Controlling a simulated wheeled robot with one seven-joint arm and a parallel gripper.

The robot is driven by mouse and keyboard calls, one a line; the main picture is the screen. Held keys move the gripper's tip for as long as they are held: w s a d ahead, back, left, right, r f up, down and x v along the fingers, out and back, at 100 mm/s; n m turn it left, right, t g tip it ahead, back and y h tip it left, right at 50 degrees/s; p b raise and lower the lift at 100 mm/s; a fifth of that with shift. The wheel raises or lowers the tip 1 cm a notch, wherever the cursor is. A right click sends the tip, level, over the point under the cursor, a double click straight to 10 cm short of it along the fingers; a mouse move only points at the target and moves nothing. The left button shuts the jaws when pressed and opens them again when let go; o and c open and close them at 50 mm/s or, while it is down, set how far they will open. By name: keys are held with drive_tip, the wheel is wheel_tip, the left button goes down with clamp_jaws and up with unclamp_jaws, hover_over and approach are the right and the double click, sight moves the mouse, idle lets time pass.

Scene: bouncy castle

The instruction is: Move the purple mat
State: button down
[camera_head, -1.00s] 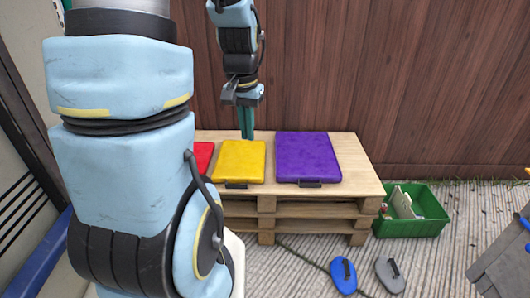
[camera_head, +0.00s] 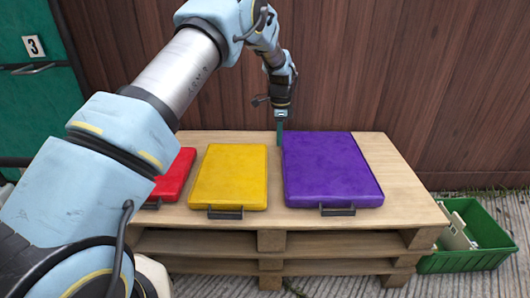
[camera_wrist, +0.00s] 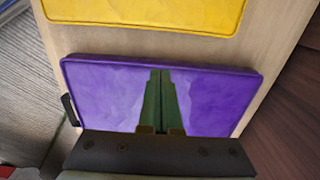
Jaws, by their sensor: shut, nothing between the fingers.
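The purple mat (camera_head: 327,172) lies flat on the right part of the pallet table (camera_head: 405,190), with a dark handle (camera_head: 337,209) on its front edge. My gripper (camera_head: 280,138) is shut and empty, fingers pointing down near the mat's back left corner. In the wrist view the green fingers (camera_wrist: 160,85) are together and overlap the purple mat (camera_wrist: 215,95). I cannot tell whether they touch it. The mat's handle shows at the left in the wrist view (camera_wrist: 69,109).
A yellow mat (camera_head: 229,178) lies just left of the purple one, and a red mat (camera_head: 175,176) is further left, partly behind my arm. A green crate (camera_head: 475,236) stands on the ground at right. A wooden wall (camera_head: 380,70) rises behind. The table's right end is bare.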

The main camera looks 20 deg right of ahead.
wheel_tip(320, 180, down, 9)
drive_tip(key=shift+f+b, duration=0.2)
drive_tip(key=shift+b, duration=0.25)
drive_tip(key=shift+s, duration=0.1)
